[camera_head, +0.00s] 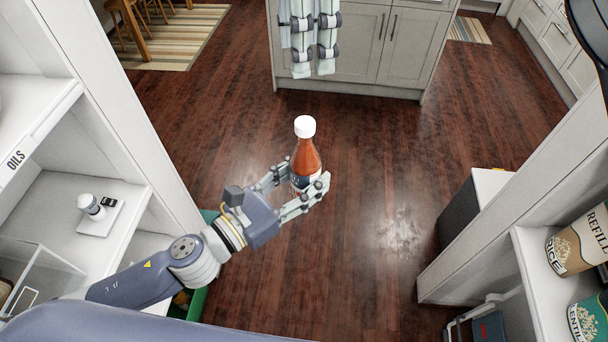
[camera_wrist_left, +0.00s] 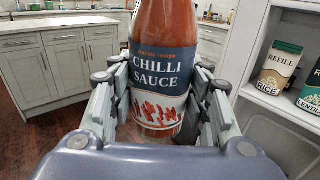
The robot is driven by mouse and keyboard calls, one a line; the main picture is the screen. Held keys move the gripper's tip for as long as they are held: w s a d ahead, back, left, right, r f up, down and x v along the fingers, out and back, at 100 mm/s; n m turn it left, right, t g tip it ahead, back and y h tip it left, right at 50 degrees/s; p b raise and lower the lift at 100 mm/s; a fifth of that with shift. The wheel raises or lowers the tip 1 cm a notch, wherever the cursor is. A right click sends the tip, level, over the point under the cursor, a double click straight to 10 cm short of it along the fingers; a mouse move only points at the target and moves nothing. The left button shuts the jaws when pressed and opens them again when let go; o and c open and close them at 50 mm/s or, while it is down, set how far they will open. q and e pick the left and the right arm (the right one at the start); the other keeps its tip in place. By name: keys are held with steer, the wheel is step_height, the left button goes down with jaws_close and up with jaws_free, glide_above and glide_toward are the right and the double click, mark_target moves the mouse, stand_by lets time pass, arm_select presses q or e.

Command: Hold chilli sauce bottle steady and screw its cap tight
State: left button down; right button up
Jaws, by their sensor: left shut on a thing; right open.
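The chilli sauce bottle (camera_head: 306,157) is upright, with red sauce and a dark label. Its white cap (camera_head: 305,126) sits on top in the head view; how tightly it is seated cannot be seen. My left gripper (camera_head: 303,184) is shut around the lower body of the bottle, holding it in the air. The left wrist view shows the bottle's "CHILLI SAUCE" label (camera_wrist_left: 160,73) between the fingers; the cap is out of frame there. My right gripper (camera_head: 314,66) is open and empty, fingers pointing down, above the cap in the picture and apart from it.
A white shelf unit marked OILS (camera_head: 16,160) stands at the left. Another shelf (camera_head: 540,290) at the right holds refill packs of rice (camera_head: 578,246) and lentils (camera_head: 588,318). Kitchen cabinets (camera_head: 385,50) stand behind. The wooden floor between the shelves is clear.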

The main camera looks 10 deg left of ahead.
steer(key=w+a+f+m+y, duration=0.3)
steer(key=w+f+m, duration=0.1)
steer(key=w+f, duration=0.6)
steer(key=w+a+f+m+y, duration=0.2)
steer(key=w+f+m+y, duration=0.2)
steer(key=w+f, duration=0.5)
steer(key=d+f+m+t+h, duration=0.15)
steer(key=d+f+m, duration=0.3)
steer(key=f, duration=1.15)
steer(key=d+f+m+t+y, duration=0.1)
steer(key=d+f+m+t, duration=0.3)
steer(key=f, duration=1.3)
steer(key=s+d+f+m+g+h, duration=0.1)
steer(key=s+d+f+h, duration=0.1)
steer(key=s+d+f, duration=0.75)
steer(key=s+d+f+m+g+h, duration=0.2)
steer(key=s+d+f, duration=0.2)
steer(key=s+f, duration=0.9)
steer(key=s+d+f, duration=0.3)
steer(key=s+f, duration=0.1)
steer(key=s, duration=0.6)
steer(key=s+d+f+g+h, duration=0.1)
steer(key=s+d+f, duration=0.3)
steer(key=s, duration=0.7)
steer(key=s+d+f+h, duration=0.1)
steer(key=s+d+f, duration=0.3)
steer(key=s, duration=0.7)
steer(key=shift+d+f, duration=0.25)
steer(key=shift+f, duration=0.7)
